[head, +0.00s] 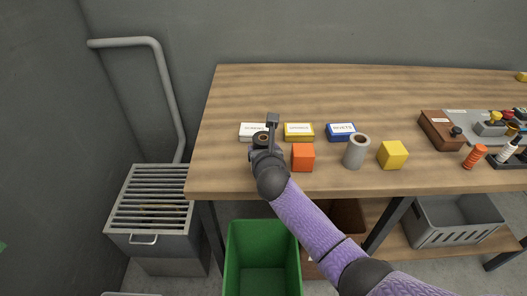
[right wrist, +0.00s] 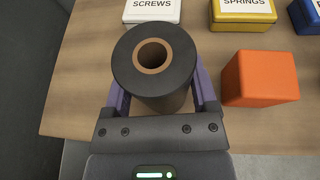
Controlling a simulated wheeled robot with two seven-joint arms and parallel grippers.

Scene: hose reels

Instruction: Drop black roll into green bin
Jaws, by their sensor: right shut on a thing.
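The black roll (right wrist: 135,75) has a brown core and stands upright between the fingers of my right gripper (right wrist: 160,95), which is shut on it. In the head view the roll (head: 262,138) is at the front left of the wooden table, partly hidden by my right gripper (head: 265,140). I cannot tell whether it touches the tabletop. The green bin (head: 262,230) stands on the floor in front of the table, below the gripper, and its visible inside looks empty. My left gripper is not in view.
An orange cube (head: 303,157) sits just right of the roll, then a grey roll (head: 356,151) and a yellow cube (head: 393,154). White (head: 247,131), yellow (head: 299,131) and blue (head: 341,131) labelled boxes stand behind. A slatted metal unit (head: 150,210) is left of the table.

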